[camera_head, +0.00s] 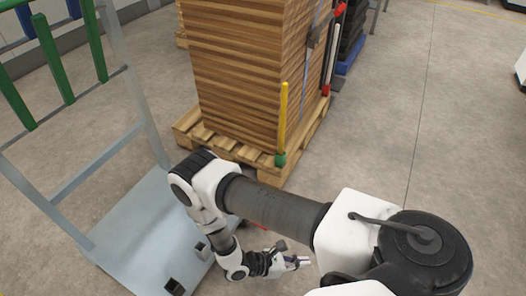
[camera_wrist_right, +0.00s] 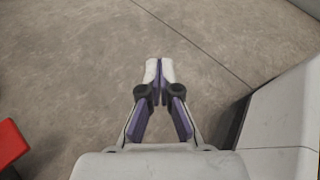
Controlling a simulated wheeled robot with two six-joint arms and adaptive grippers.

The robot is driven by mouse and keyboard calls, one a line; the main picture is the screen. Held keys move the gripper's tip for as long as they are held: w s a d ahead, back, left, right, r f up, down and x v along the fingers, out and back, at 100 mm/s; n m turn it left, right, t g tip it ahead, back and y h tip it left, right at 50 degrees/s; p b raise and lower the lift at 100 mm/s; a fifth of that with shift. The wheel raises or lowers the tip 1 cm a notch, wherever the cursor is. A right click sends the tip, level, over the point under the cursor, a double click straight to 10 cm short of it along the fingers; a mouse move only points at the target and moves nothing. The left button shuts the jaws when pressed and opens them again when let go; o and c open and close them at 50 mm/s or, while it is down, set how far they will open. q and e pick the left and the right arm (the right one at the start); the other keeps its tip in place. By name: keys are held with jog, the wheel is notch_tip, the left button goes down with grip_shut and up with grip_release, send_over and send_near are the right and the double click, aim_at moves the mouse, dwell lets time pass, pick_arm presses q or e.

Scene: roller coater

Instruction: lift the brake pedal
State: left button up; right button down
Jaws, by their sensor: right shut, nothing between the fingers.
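My right gripper (camera_head: 303,261) is low over the concrete floor, right of the grey-blue cart (camera_head: 128,215). In the wrist view its fingertips (camera_wrist_right: 160,68) are together with nothing between them, and bare floor shows beyond. A red block-like piece (camera_wrist_right: 10,140) is cut off at the left edge of the wrist view, apart from the fingers. A thin red bit (camera_head: 258,226) shows beside my right forearm in the head view. It may be the brake pedal, but my arm hides most of that area and I cannot tell. My left gripper is out of view.
A wooden pallet (camera_head: 187,124) with a tall stack of boards (camera_head: 240,70) stands behind my arm. A yellow post with a green foot (camera_head: 281,158) is at its near corner. The cart has an upright frame with green bars (camera_head: 50,55).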

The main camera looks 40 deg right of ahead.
jog(key=w+f+n+t+h+b, duration=0.4)
jog(key=w+f+t+h+b, duration=0.15)
jog(key=w+f+b, duration=0.45)
pick_arm(q)
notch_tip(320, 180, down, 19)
jog(key=b, duration=0.4)
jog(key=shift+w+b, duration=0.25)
jog(key=shift+b, duration=0.15)
pick_arm(e)
jog(key=w+a+f+n+t+h, duration=0.2)
jog(key=w+a+f+t+h, duration=0.1)
jog(key=w+a+t, duration=0.3)
jog(key=shift+w+a+t, duration=0.4)
jog(key=shift+w+t, duration=0.05)
jog(key=shift+t, duration=0.5)
jog(key=shift+f, duration=0.1)
